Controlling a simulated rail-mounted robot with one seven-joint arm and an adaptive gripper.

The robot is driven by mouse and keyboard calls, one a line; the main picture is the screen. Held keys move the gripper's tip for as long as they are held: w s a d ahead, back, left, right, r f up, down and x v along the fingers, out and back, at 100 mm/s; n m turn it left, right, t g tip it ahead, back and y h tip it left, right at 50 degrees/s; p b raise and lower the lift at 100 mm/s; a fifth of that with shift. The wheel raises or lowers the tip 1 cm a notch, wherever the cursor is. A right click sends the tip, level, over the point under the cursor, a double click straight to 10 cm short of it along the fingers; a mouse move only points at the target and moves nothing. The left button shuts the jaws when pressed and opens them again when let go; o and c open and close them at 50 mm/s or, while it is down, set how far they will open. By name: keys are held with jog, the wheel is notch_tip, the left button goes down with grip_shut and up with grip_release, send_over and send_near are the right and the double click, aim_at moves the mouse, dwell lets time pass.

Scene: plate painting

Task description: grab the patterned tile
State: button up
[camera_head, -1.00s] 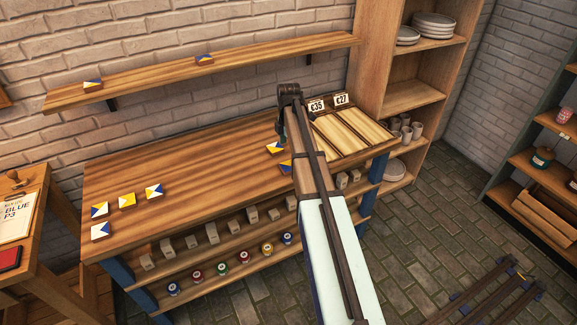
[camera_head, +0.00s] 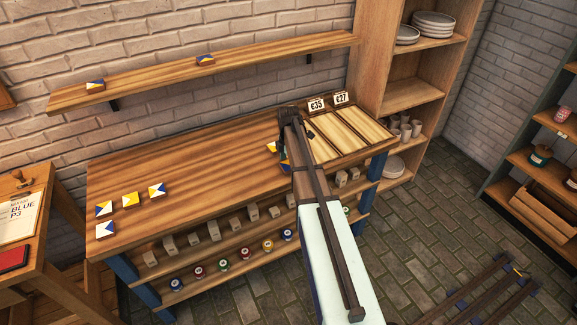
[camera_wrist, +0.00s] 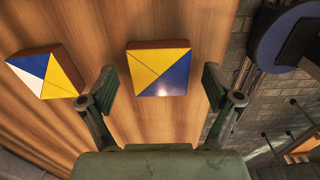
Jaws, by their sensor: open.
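In the wrist view a yellow and blue patterned tile (camera_wrist: 160,70) lies on the wooden table (camera_wrist: 120,18), just beyond and between my fingertips. My gripper (camera_wrist: 155,88) is open and empty, with one finger on each side of the tile's near edge. A second tile (camera_wrist: 45,72), white, blue and yellow, lies to the left of my left finger. In the head view my arm covers my gripper and most of these two tiles; a bit of one tile (camera_head: 271,147) shows beside the arm.
Several more tiles (camera_head: 131,199) lie at the table's left end, and two tiles (camera_head: 205,60) sit on the wall shelf. A wooden tray with price cards (camera_head: 345,140) stands at the table's right end. The middle of the tabletop is clear.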

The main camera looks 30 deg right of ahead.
jog(key=c, duration=1.3)
jog(key=shift+r, duration=0.1)
